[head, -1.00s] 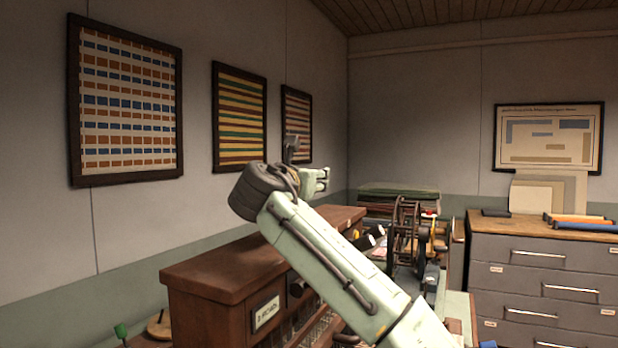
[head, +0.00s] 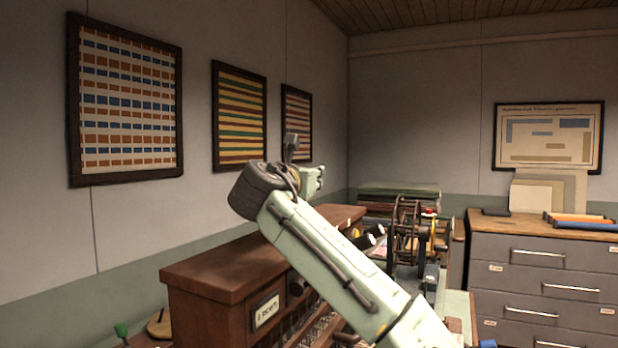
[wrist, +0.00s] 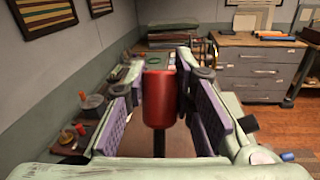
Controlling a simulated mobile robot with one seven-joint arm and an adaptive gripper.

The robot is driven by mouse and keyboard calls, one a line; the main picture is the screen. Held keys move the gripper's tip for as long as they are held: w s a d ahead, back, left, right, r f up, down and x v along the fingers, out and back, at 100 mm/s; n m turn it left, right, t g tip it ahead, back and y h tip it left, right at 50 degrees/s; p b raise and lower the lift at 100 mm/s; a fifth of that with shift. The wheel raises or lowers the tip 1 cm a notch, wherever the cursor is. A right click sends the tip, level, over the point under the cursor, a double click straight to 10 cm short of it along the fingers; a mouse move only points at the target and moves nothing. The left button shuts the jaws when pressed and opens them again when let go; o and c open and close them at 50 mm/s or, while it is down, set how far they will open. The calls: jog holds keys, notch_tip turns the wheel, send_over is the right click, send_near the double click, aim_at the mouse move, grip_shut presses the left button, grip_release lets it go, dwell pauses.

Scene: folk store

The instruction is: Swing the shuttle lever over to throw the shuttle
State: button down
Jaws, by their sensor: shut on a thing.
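In the wrist view, a red cylindrical grip (wrist: 157,101) on a dark stem stands upright between the purple-padded fingers of my gripper (wrist: 159,72). It appears to be the handle of the shuttle lever. My gripper is shut on it, with one finger on each side. The base of the lever is hidden below by my gripper's body. In the head view, my arm crosses in front of the brown wooden machine (head: 225,275), and the red grip and my fingertips cannot be made out.
A wheeled mechanism (head: 405,235) stands behind the machine. A grey drawer cabinet (head: 540,285) is at the right, with rolls on its top. Small spools and dishes (wrist: 95,101) lie on a surface left of my gripper in the wrist view.

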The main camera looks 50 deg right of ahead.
jog(key=shift+a+f+b, duration=0.15)
jog(key=shift+b, duration=0.35)
jog(key=shift+s+a+h+b, duration=0.1)
jog(key=shift+a+h+b, duration=0.15)
jog(key=shift+h+b, duration=0.25)
jog(key=shift+a+r+t+h, duration=0.2)
jog(key=shift+r+t+h, duration=0.1)
jog(key=shift+r, duration=0.2)
jog(key=c, duration=1.3)
grip_release()
jog(key=shift+s+a, duration=0.1)
